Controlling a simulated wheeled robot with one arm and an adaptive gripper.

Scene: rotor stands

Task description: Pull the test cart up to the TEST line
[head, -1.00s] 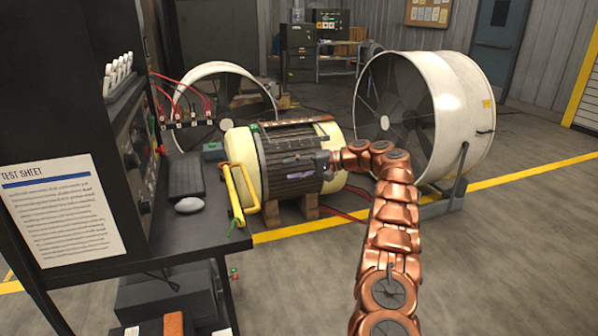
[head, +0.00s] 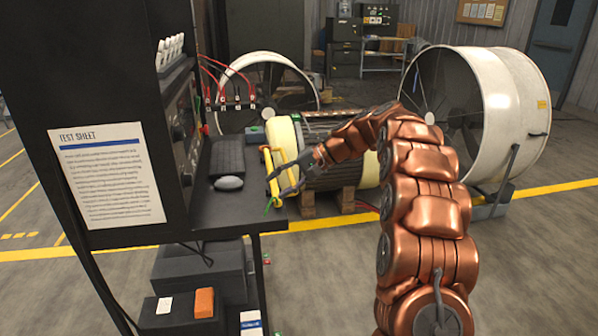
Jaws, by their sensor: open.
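The test cart (head: 225,222) is a black wheeled-looking bench at the left, with an upright panel, a white TEST SHEET (head: 108,180) and a dark top. A yellow handle (head: 268,168) sticks out at its right end. My gripper (head: 281,183) is open at the handle, its dark fingers overlapping it in the picture. I cannot tell whether they touch it or straddle the bar. A yellow floor line (head: 335,222) runs behind the cart. No TEST lettering on the floor is readable, and the cart's wheels are hidden.
A large motor (head: 345,180) on wooden blocks stands just behind my gripper. A white fan ring (head: 515,110) stands at the right and another (head: 235,72) behind the cart. Red leads (head: 215,75) hang off the panel. Grey floor at lower right is clear.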

